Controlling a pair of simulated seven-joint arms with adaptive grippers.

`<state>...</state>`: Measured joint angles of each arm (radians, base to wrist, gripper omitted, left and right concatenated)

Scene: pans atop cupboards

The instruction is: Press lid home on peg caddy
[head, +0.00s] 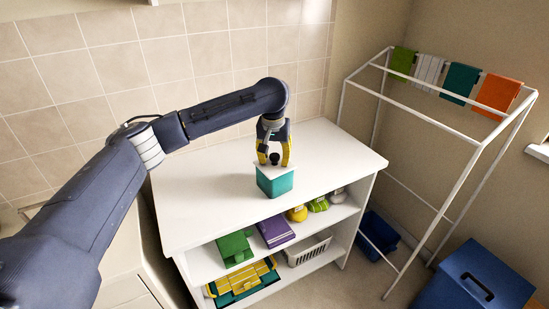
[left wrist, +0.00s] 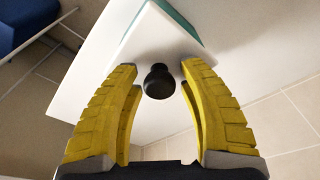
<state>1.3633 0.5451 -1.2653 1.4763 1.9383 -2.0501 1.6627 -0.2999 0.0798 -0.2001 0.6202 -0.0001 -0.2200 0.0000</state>
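The teal peg caddy (head: 275,186) stands upright on the white cupboard top, near its front edge. A white lid (head: 266,172) with a round black knob (head: 274,159) lies on top of it; whether it is fully seated I cannot tell. My left gripper (head: 274,163) points down over the lid, its yellow fingers on either side of the knob. In the left wrist view the fingers (left wrist: 159,68) are apart, with gaps on both sides of the knob (left wrist: 158,82). The lid (left wrist: 150,48) hides most of the caddy (left wrist: 183,18). My right gripper is not in view.
The cupboard top (head: 210,200) is otherwise clear. Shelves below hold a green box (head: 234,248), a purple book-like item (head: 276,231), a white basket (head: 308,250) and a yellow-green case (head: 243,281). A drying rack (head: 455,125) stands right; a blue bin (head: 475,280) is front right.

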